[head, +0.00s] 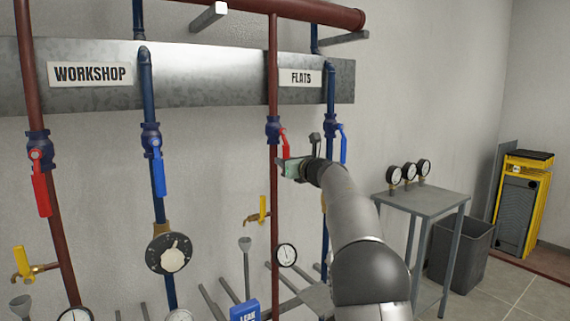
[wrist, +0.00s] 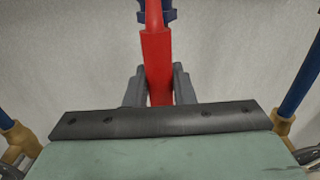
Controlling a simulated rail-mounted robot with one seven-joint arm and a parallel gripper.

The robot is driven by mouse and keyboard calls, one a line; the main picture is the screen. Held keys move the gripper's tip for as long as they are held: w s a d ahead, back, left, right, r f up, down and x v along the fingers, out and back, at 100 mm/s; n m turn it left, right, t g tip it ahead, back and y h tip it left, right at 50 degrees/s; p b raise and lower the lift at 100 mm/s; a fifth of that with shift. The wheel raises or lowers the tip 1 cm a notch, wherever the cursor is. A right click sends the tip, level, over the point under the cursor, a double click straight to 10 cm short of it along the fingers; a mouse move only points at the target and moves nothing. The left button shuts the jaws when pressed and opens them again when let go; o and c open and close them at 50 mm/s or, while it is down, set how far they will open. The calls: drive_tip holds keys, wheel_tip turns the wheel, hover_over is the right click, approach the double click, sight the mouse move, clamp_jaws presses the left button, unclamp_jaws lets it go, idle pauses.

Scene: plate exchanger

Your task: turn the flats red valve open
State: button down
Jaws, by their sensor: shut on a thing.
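The flats red valve has a red lever handle (head: 285,145) on a blue valve body (head: 273,130), set in the red pipe under the FLATS sign (head: 301,78). In the head view the handle sits at the right of the red pipe, and its lower part is hidden by my gripper. In the wrist view the handle (wrist: 156,60) comes down from the top centre between my fingers. My gripper (wrist: 158,88) is shut on the red handle, with one grey finger on each side. It also shows in the head view (head: 284,163), small and partly hidden.
A blue handle (head: 343,145) on the flats blue pipe stands close to the right of my gripper. A yellow tap (head: 260,213) and a gauge (head: 287,255) are below. The workshop red handle (head: 40,190) and blue handle (head: 158,172) hang down at the left.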

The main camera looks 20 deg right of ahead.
drive_tip(key=shift+d, duration=0.1)
drive_tip(key=c, duration=1.2)
unclamp_jaws()
drive_tip(key=b+v, duration=0.2)
drive_tip(key=v, duration=1.5)
drive_tip(key=shift+s+b, duration=0.2)
drive_tip(key=shift+b, duration=0.2)
